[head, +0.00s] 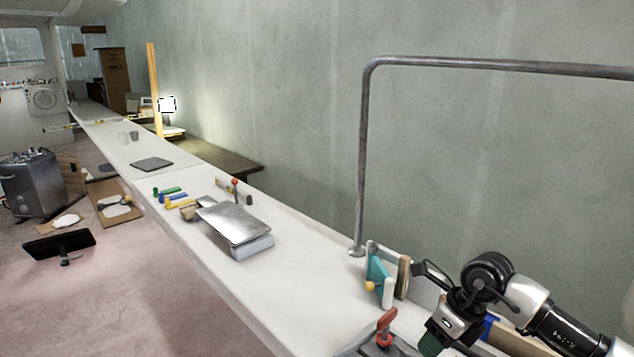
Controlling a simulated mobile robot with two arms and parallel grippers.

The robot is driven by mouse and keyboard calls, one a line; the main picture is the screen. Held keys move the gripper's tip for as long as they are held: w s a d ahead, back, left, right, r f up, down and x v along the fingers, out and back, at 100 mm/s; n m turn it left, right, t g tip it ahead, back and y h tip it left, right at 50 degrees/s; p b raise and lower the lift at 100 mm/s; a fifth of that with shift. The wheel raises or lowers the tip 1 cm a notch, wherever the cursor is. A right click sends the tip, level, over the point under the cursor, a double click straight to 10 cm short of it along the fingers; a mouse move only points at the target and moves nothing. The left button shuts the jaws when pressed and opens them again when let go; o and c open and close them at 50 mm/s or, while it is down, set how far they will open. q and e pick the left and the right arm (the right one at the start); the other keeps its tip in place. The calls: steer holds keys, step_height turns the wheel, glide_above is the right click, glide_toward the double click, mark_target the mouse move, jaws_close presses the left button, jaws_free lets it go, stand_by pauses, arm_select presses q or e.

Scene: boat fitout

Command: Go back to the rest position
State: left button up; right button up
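My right gripper (437,335) is at the lower right, at the near end of the long white bench (310,285). Its arm comes in from the right edge. The gripper points down, and a dark green patch shows at its lower end. I cannot tell whether this is part of the gripper or a thing in it. The fingertips are not clear. My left gripper is not in view.
Left of my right gripper are a red-handled tool (383,330) and a teal piece (377,275). A grey metal rail (363,160) rises behind. A silver plate (235,220) and coloured clamps (172,198) lie farther along the bench. Open floor (130,300) lies left.

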steer(key=s+a+r+m+t+y, duration=0.2)
steer(key=a+r+m+t+y, duration=0.15)
steer(key=a+y, duration=0.45)
steer(key=s+a+r+m+t+y, duration=0.35)
steer(key=a+y, duration=0.25)
steer(key=a, duration=0.4)
steer(key=w+d+m+t+h, duration=0.2)
steer(key=d+m+t+h, duration=0.5)
steer(key=m+t, duration=0.75)
steer(key=s+d+f+m+g+h, duration=0.2)
steer(key=d+f+m+g+h, duration=0.1)
steer(key=f+m+g+h, duration=0.25)
steer(key=s+d+f+m+g+h, duration=0.2)
steer(key=s+d+f+m+h, duration=0.15)
steer(key=m+h, duration=0.4)
steer(key=s+d+f+m+g+y, duration=0.1)
steer(key=s+f+m+g, duration=0.2)
steer(key=s+f+g, duration=0.45)
steer(key=s+f+m+g+y, duration=0.1)
steer(key=s+f+m+g, duration=0.35)
steer(key=s, duration=0.65)
step_height(320, 180, down, 22)
steer(key=f+n+p, duration=0.1)
steer(key=p, duration=0.1)
steer(key=s+d+f+g+p, duration=0.1)
steer(key=s+d+f, duration=0.2)
steer(key=s+f, duration=1.2)
steer(key=shift+s+f+g+p, duration=0.2)
steer(key=shift+s+g+p, duration=0.2)
steer(key=shift+s, duration=0.55)
